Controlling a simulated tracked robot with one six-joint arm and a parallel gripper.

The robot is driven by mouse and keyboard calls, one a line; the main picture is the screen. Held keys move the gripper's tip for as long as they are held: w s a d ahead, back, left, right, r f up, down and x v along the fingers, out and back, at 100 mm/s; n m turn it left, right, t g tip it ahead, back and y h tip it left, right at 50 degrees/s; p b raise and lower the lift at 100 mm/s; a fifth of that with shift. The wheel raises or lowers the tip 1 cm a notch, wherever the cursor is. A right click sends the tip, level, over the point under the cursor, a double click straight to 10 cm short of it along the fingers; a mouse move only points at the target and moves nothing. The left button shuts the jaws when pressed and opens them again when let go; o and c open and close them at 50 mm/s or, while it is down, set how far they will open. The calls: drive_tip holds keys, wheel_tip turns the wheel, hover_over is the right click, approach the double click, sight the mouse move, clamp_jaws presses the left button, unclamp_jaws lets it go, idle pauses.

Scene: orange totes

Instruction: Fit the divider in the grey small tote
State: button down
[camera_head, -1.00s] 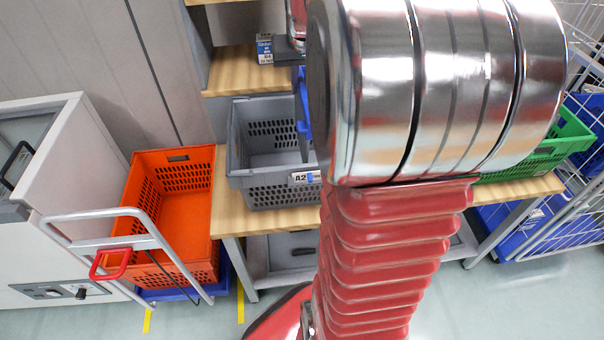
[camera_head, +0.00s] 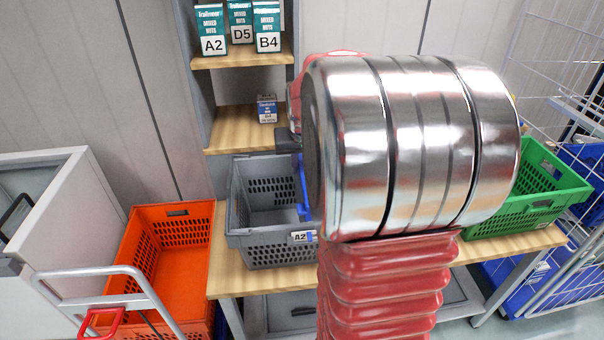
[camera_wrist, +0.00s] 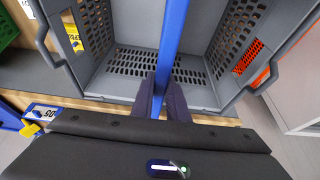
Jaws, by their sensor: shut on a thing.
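The grey small tote (camera_head: 275,253) stands on the wooden bench, with a white label reading A2 on its front. It also fills the upper part of the wrist view (camera_wrist: 120,88). The divider, a thin blue panel (camera_head: 303,188), is upright at the tote's right part in the head view. In the wrist view the divider (camera_wrist: 173,40) runs lengthwise across the tote's opening. My gripper (camera_wrist: 161,100) is shut on the divider's near end. My arm hides the tote's right side in the head view. I cannot tell whether the divider's lower edge touches the tote.
An orange tote (camera_head: 160,280) stands left of the bench, behind a trolley handle. A green crate (camera_head: 530,200) sits at the bench's right end. Shelves above hold several teal boxes (camera_head: 240,25) and a small blue-and-white box (camera_head: 267,109). A wire cage stands far right.

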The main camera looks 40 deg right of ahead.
drive_tip(key=shift+f, duration=2.15)
drive_tip(key=c, duration=1.7)
unclamp_jaws()
drive_tip(key=shift+c, duration=0.2)
drive_tip(key=shift+r, duration=0.15)
drive_tip(key=v, duration=1.2)
drive_tip(key=shift+r, duration=0.5)
drive_tip(key=shift+a, duration=0.1)
